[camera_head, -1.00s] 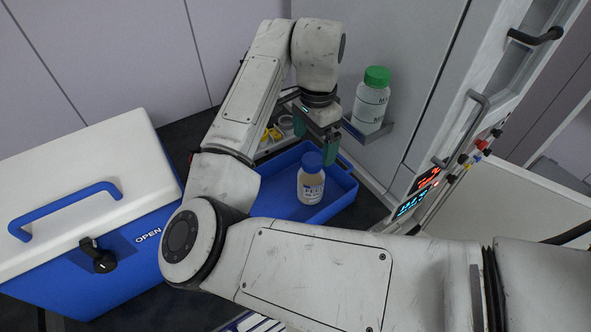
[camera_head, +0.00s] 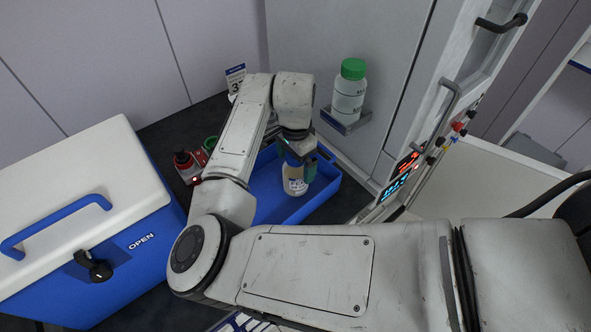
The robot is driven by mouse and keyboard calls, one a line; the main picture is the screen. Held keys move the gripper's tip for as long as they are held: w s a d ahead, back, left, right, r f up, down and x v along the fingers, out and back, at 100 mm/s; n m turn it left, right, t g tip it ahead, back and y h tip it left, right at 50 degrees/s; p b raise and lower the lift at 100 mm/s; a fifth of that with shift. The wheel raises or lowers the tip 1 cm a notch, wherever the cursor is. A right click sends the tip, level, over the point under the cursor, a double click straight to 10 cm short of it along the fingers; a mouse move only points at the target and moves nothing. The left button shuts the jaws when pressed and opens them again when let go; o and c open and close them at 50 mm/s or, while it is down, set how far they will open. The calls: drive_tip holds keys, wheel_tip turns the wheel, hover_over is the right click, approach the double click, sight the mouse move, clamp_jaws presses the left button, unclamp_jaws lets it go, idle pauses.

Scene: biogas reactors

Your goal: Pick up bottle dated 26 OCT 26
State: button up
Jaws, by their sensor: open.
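A small bottle (camera_head: 296,187) with a pale body and a printed label stands upright in the blue tray (camera_head: 266,212). Its date is too small to read. My gripper (camera_head: 301,165) points down at the bottle's top with its greenish fingers open. The fingers and wrist hide most of the blue cap. I cannot tell whether the fingers touch the bottle.
A white bottle with a green cap (camera_head: 350,92) stands on a small wall shelf (camera_head: 340,124) behind. A blue and white cool box (camera_head: 85,205) is at left. A red device (camera_head: 186,165) and a number sign (camera_head: 235,80) are at the back. A cabinet with lit displays (camera_head: 397,184) is at right.

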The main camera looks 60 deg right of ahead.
drive_tip(key=shift+f, duration=0.2)
drive_tip(key=c, duration=1.4)
drive_tip(key=shift+r, duration=0.1)
